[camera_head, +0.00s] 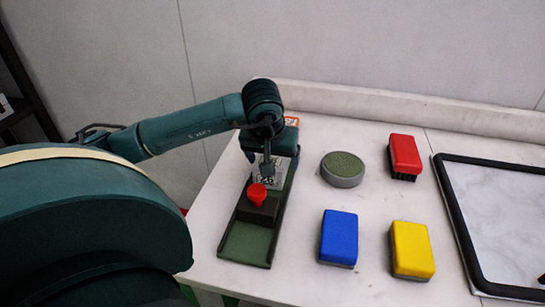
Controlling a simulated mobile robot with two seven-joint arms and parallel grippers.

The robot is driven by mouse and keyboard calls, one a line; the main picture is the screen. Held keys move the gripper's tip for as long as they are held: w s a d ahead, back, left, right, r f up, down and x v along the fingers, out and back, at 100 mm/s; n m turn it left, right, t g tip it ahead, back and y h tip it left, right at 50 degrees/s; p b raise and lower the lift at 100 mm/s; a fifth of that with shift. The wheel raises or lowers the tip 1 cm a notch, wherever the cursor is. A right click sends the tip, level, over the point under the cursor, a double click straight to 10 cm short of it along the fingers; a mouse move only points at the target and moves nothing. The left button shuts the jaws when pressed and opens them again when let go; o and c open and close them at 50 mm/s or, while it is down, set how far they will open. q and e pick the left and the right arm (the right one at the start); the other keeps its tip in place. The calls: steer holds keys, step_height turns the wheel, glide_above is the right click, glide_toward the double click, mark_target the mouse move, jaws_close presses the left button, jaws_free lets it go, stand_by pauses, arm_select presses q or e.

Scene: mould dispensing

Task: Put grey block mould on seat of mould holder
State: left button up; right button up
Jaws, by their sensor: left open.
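A long dark tray with a green floor, which looks like the mould holder (245,243), lies near the table's left edge. A dark grey block with a red knob, probably the grey block mould (258,212), is at the middle of the tray; I cannot tell whether it rests on the floor or is part of the holder. My left gripper (262,172) points down over the far part of the tray, just behind the red knob. It is open. A white label with black marks shows behind its fingers. The gripper hides much of the tray's far end. My right gripper is not in view.
A round green-topped grey piece (342,168), a red block with dark bristles (405,155), a blue block (339,238) and a yellow block (412,248) stand right of the tray. A black-framed board (452,210) lies at the right. A raised ledge (400,109) runs along the back.

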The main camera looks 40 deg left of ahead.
arm_select(q)
steer(key=shift+r, duration=0.1)
steer(key=shift+r, duration=0.2)
steer(key=p+v, duration=0.1)
steer(key=v, duration=0.9)
steer(key=shift+s+r, duration=0.1)
steer(key=shift+r, duration=0.25)
steer(key=shift+s+d+r, duration=0.15)
steer(key=shift+s+r, duration=0.1)
steer(key=shift+r, duration=0.2)
